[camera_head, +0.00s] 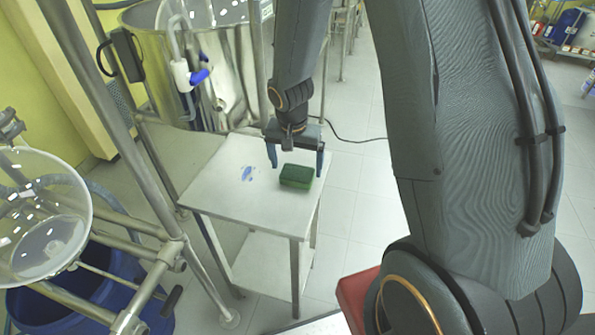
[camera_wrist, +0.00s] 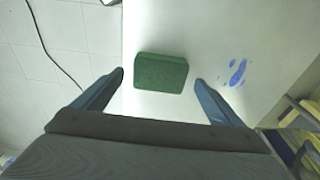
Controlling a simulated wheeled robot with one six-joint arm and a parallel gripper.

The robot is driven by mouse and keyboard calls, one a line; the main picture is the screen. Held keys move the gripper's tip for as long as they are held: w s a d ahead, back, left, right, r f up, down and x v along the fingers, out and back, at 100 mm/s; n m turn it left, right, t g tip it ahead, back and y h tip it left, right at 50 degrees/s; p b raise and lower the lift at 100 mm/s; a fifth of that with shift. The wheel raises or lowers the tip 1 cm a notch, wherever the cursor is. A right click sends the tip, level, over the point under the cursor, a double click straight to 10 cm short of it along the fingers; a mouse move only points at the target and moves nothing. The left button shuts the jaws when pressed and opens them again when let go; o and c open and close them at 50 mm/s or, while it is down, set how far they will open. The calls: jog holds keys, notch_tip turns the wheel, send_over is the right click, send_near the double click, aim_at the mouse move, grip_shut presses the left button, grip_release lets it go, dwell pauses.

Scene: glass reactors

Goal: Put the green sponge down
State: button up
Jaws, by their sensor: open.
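The green sponge (camera_head: 296,176) lies flat on a small white table (camera_head: 215,190), near its right edge. It also shows in the wrist view (camera_wrist: 161,73), resting on the tabletop just beyond the fingertips. My gripper (camera_head: 296,165) is open above the table, its two blue-grey fingers spread apart on either side of the sponge. In the wrist view my gripper (camera_wrist: 160,78) has a clear gap between each finger and the sponge, and nothing is between its jaws that it grips.
A blue stain (camera_head: 247,174) marks the tabletop left of the sponge. A large steel vessel (camera_head: 225,75) stands behind the table. A metal frame (camera_head: 120,130) with a glass vessel (camera_head: 42,215) is at the left. A cable (camera_head: 350,139) lies on the open tiled floor.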

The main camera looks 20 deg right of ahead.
aim_at(295, 178)
notch_tip(295, 178, up, 7)
jog(key=b, duration=0.1)
jog(key=s+r+n, duration=0.2)
jog(key=s+n, duration=0.1)
jog(key=s, duration=0.4)
jog(key=s+r+n+y, duration=0.1)
jog(key=s+r+n, duration=0.1)
jog(key=s, duration=0.5)
jog(key=shift+s+d+n, duration=0.15)
jog(key=shift+d+n, duration=0.2)
jog(key=shift+n, duration=0.55)
